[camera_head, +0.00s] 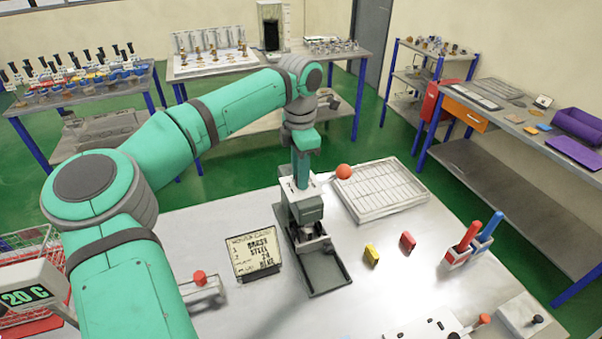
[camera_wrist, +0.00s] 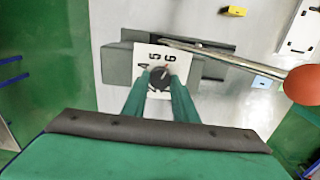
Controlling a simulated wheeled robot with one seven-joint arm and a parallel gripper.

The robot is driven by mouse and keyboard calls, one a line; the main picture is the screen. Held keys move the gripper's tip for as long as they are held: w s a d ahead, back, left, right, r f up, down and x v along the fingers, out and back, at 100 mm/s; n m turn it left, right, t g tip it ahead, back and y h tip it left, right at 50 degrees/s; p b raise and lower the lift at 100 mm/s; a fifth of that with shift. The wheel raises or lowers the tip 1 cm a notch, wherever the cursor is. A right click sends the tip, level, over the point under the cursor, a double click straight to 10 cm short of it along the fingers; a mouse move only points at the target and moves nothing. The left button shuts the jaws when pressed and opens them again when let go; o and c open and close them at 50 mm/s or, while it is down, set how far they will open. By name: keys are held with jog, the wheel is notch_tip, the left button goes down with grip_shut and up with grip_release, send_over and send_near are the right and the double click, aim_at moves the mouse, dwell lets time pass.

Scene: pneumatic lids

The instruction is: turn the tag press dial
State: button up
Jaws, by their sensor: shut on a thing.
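The tag press (camera_head: 306,210) stands on the light table with its dark base (camera_head: 325,275) toward the front. Its lever ends in an orange-red ball (camera_head: 343,171), which also shows at the right of the wrist view (camera_wrist: 303,84). In the wrist view the dark round dial (camera_wrist: 159,78) sits on a white plate (camera_wrist: 150,53) marked with numbers including 4, 5 and 6. My gripper (camera_wrist: 160,84) has its two teal fingers closed on either side of the dial. In the head view my gripper (camera_head: 301,178) comes down onto the top of the press and hides the dial.
A sign with text (camera_head: 254,255) stands left of the press. A white sectioned tray (camera_head: 380,190) lies behind right. Bare table lies between.

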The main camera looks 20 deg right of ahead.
dwell(0.3)
jog(key=o, duration=1)
jog(key=shift+o, duration=0.2)
jog(key=shift+r, duration=0.15)
notch_tip(320, 180, up, 11)
jog(key=shift+f, duration=0.2)
